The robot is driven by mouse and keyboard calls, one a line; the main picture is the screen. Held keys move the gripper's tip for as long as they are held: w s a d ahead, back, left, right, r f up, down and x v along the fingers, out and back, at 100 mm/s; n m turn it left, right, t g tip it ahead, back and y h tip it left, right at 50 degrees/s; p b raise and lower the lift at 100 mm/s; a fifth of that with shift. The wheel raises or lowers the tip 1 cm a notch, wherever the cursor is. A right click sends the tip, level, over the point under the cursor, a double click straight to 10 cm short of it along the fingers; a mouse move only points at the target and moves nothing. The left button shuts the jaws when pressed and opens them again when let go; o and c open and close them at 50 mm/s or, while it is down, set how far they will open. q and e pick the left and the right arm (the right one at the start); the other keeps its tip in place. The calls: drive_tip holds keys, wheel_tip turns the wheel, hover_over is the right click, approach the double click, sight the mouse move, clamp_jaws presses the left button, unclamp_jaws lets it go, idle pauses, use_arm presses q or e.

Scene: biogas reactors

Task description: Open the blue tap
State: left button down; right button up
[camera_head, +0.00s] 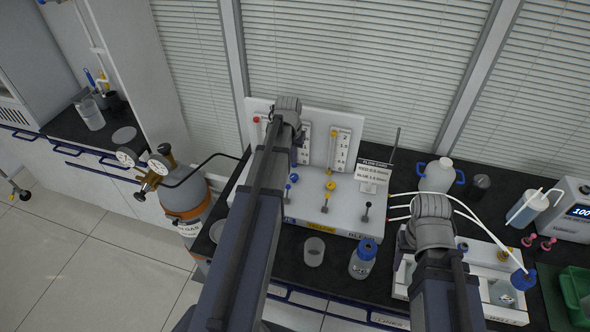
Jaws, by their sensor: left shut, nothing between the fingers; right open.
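A white flow panel (310,211) stands on the dark bench against the blinds, with upright scales at its back. A blue knob (294,178) shows on it just right of my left arm, with a small dark lever below it. A yellow knob (330,185) with a dark lever (325,206) sits to its right. My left gripper (288,106) is high in front of the panel's back board, shut and empty; its fingertips are hard to make out. My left arm hides the panel's left part, including any red knob there. My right gripper (432,207) is open, right of the panel.
A flow card (373,173) stands at the panel's right. A clear beaker (314,251) and a blue-capped bottle (363,259) stand in front. A gas cylinder (185,203) with gauges is at left. A rack with tubes (505,300) lies near my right arm.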

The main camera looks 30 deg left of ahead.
sight(294, 178)
use_arm(q)
drive_tip(key=shift+w+a+r, duration=0.1)
drive_tip(key=shift+a, duration=0.2)
drive_tip(key=f+b, duration=0.3)
drive_tip(key=w+f+b, duration=0.1)
drive_tip(key=f+b, duration=0.6)
drive_tip(key=b, duration=0.1)
drive_tip(key=shift+w+a+f, duration=0.15)
drive_tip(key=shift+w+f, duration=0.2)
drive_tip(key=shift+f, duration=0.05)
drive_tip(key=s, duration=0.1)
drive_tip(key=s+r+p, duration=0.1)
drive_tip(key=s, duration=0.1)
drive_tip(key=shift+s+d+r+p, duration=0.15)
drive_tip(key=shift+d+r+p, duration=0.15)
drive_tip(key=shift+d+p, duration=0.1)
drive_tip(key=shift+s+d+r, duration=0.1)
drive_tip(key=shift+s, duration=0.3)
drive_tip(key=shift+w, duration=0.1)
drive_tip(key=shift+w, duration=0.1)
